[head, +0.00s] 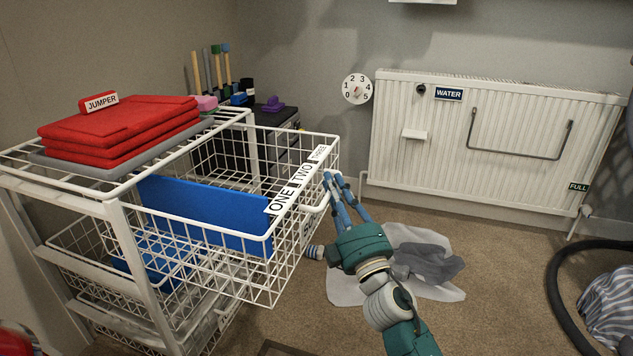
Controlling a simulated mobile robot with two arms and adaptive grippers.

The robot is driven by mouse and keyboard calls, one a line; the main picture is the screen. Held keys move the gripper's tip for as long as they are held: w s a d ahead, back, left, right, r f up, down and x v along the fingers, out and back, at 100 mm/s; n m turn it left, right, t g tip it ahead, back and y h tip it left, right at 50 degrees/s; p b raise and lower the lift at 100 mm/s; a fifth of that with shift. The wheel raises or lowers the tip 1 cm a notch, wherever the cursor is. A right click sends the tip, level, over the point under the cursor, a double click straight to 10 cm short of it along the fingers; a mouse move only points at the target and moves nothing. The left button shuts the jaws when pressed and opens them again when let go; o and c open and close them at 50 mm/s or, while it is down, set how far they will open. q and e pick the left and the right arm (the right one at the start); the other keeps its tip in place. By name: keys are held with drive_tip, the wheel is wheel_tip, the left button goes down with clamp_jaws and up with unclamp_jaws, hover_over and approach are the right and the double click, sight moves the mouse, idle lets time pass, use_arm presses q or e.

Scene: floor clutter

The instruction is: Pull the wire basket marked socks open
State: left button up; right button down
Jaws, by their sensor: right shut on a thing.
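The top white wire basket (318,153) slides out of a white wire drawer frame on the left. The basket stands well out from the frame, with a blue divider or panel (205,215) inside. My right gripper (333,186), teal with blue fingers, is at the basket's front edge and shut on it; the exact grip is partly hidden by the fingers. My left gripper is not in view.
Folded red cloth with a JUMPER tag (120,128) lies on top of the frame. Lower baskets (75,245) sit below. Grey and white cloths (425,262) lie on the floor right of the gripper. A radiator (490,175) and a black hose (560,275) are further right.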

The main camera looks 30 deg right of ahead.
drive_tip(key=shift+s, duration=0.15)
drive_tip(key=c, duration=1.7)
unclamp_jaws()
drive_tip(key=shift+o, duration=0.2)
drive_tip(key=v, duration=1.2)
